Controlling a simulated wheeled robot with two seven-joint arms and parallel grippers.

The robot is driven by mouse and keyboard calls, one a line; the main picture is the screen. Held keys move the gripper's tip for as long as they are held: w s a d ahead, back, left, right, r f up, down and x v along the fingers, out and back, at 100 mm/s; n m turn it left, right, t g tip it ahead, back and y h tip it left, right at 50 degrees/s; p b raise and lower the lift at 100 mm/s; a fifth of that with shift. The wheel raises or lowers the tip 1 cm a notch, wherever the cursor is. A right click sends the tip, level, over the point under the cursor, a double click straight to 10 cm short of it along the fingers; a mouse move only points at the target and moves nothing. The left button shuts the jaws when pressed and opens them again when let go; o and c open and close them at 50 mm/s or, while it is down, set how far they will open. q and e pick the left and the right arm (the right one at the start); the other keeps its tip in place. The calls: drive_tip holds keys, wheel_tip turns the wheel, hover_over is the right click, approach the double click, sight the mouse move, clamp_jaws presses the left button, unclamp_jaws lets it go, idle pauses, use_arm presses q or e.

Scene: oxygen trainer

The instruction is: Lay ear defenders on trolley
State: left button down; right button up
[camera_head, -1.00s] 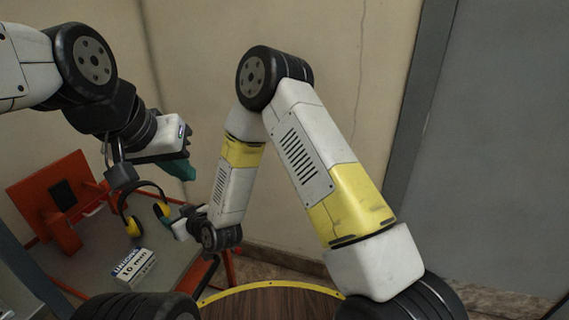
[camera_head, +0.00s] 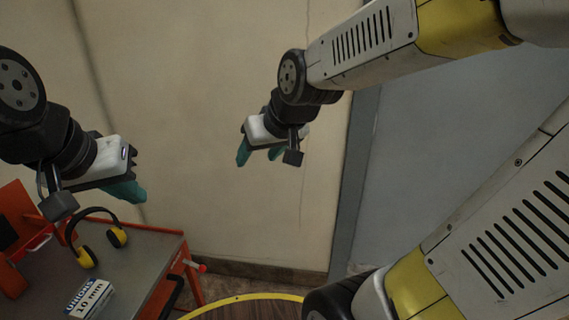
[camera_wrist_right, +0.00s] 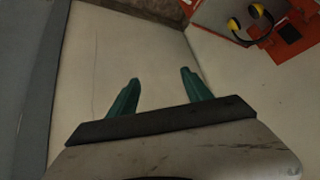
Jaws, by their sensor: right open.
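The ear defenders (camera_head: 86,257), with a black headband and two yellow cups, rest on the grey top of the red trolley (camera_head: 135,275). They also show at the upper right of the right wrist view (camera_wrist_right: 234,24). My right gripper (camera_head: 257,156) is open and empty, raised in front of the wall, to the right of the ear defenders and apart from them. Its two teal fingers stand apart in the right wrist view (camera_wrist_right: 161,79). My left gripper (camera_head: 128,193) hangs above the trolley near the ear defenders, seen side-on; its finger gap is hidden.
A small box marked "10 mm" (camera_head: 92,299) lies on the trolley in front of the ear defenders. A red upright part (camera_head: 14,215) stands at the trolley's left. A round wooden top with a yellow rim (camera_head: 240,310) is at the bottom. A beige wall closes the back.

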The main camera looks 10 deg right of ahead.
drive_tip(key=s+d+m, duration=0.1)
drive_tip(key=s+d, duration=0.1)
drive_tip(key=s, duration=0.3)
drive_tip(key=s+d+r+m+g, duration=0.1)
drive_tip(key=s+d, duration=0.2)
drive_tip(key=s, duration=0.2)
drive_tip(key=shift+s+d+r+h, duration=0.15)
drive_tip(key=shift+d+r+h, duration=0.15)
drive_tip(key=shift+h, duration=0.1)
